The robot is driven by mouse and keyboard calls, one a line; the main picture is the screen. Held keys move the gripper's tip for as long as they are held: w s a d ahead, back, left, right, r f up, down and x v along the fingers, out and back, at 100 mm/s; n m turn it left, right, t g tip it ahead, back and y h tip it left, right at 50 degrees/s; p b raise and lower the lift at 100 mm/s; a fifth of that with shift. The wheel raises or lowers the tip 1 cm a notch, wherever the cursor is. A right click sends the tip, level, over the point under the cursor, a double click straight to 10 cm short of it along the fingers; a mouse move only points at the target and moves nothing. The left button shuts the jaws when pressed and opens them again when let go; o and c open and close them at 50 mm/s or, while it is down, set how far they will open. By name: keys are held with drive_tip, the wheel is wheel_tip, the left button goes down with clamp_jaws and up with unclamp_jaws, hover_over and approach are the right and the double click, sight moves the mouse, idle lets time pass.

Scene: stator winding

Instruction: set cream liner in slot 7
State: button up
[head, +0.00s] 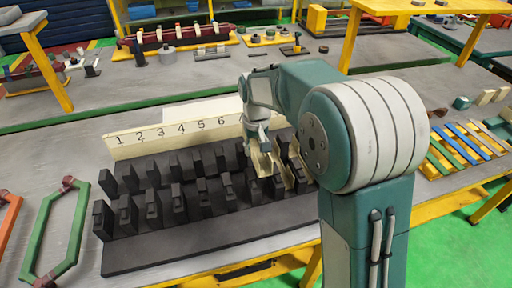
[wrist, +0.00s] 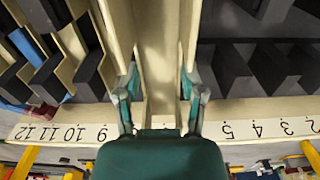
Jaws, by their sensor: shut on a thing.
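In the wrist view a cream liner (wrist: 158,48), a long channel with two upright walls, runs between the fingers of my gripper (wrist: 158,84). The fingers are shut on its two walls. In the head view my gripper (head: 257,140) points down over the black slotted stator block (head: 190,238), right of the number 6, and the cream liner (head: 262,162) shows below it among the black teeth. I cannot tell how deep the liner sits.
A cream number strip (head: 150,143) stands along the back of the block. More cream pieces (head: 289,172) show among the teeth to the right. A green hexagonal coil (head: 45,235) lies at the left. Coloured strips (head: 470,140) lie at the right.

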sight(256, 152)
drive_tip(key=shift+f, duration=4.25)
drive_tip(key=o, duration=0.9)
drive_tip(key=shift+r, duration=0.8)
drive_tip(key=shift+r, duration=3.75)
wheel_tip(256, 152, up, 12)
drive_tip(key=shift+f, duration=0.1)
